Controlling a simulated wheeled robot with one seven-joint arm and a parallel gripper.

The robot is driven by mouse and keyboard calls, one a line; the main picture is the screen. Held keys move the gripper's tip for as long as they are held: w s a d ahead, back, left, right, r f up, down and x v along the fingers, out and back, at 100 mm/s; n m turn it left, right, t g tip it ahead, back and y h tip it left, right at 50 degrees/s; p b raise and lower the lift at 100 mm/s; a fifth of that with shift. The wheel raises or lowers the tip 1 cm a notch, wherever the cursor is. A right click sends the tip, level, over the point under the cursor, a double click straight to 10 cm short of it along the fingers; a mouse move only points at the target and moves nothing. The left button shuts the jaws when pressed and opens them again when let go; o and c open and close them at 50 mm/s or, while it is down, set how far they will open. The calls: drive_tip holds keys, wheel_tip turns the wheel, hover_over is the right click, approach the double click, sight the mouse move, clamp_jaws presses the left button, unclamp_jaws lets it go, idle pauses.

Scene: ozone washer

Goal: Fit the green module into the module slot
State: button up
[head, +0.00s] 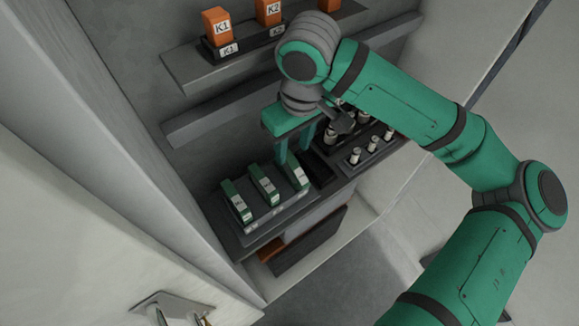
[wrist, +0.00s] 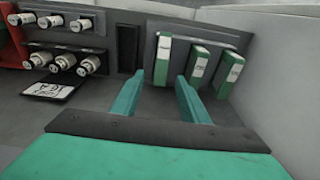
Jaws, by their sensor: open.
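Several green modules with white labels stand in a dark holder; in the head view they are the near module (head: 237,203), the middle module (head: 264,187) and the far module (head: 298,176). They also show in the wrist view, as the left module (wrist: 163,62), the middle module (wrist: 198,66) and the right module (wrist: 231,71). My gripper (head: 294,151) is open and empty above the holder, close to the far module. In the wrist view its fingertips (wrist: 171,80) point toward the left module. A dark recess (wrist: 127,50), possibly the module slot, lies left of the holder.
Silver cylindrical fittings (head: 356,156) stand in dark racks beside the modules. Orange blocks marked K1 (head: 216,27) and K2 (head: 268,10) sit on the upper shelf. A cabinet wall (head: 110,120) bounds the left side. A tag (wrist: 48,90) lies near the fittings.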

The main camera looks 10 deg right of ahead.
sight(291, 157)
drive_tip(key=shift+w+a+f, duration=0.1)
drive_tip(key=shift+w+f, duration=0.05)
drive_tip(key=shift+f, duration=1.3)
drive_tip(key=shift+w+a+f, duration=0.1)
drive_tip(key=shift+w+f, duration=0.05)
drive_tip(key=shift+f, duration=1.3)
drive_tip(key=shift+c, duration=0.3)
clamp_jaws()
